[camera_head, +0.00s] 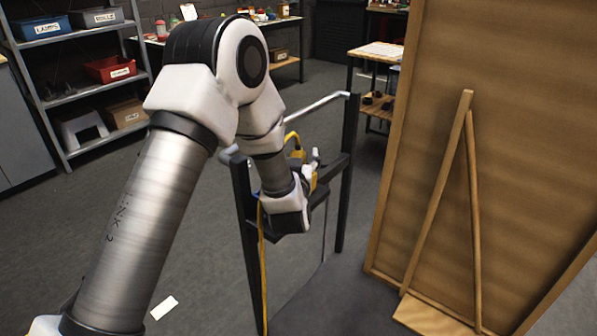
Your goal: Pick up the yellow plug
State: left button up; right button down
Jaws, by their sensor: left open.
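My left arm reaches in from the left to a dark metal stand (345,190). My left gripper (310,168) is at the stand's top, mostly hidden behind its own wrist; it is open. A yellow thing (294,141), likely the yellow plug, shows just behind the wrist at the stand. Its outline is partly hidden, and I cannot tell whether the gripper touches it. A yellow cable (262,260) hangs down the stand's left side. My right gripper is not in view.
A large wooden board (525,130) with a prop leg (437,190) stands close on the right. Shelves with bins (110,68) stand at the back left. A workbench (375,52) is behind the stand. A white paper scrap (164,307) lies on the open grey floor.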

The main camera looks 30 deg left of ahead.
pick_arm(q)
jog(key=shift+w+a, duration=0.15)
jog(key=shift+w, duration=0.1)
grip_shut()
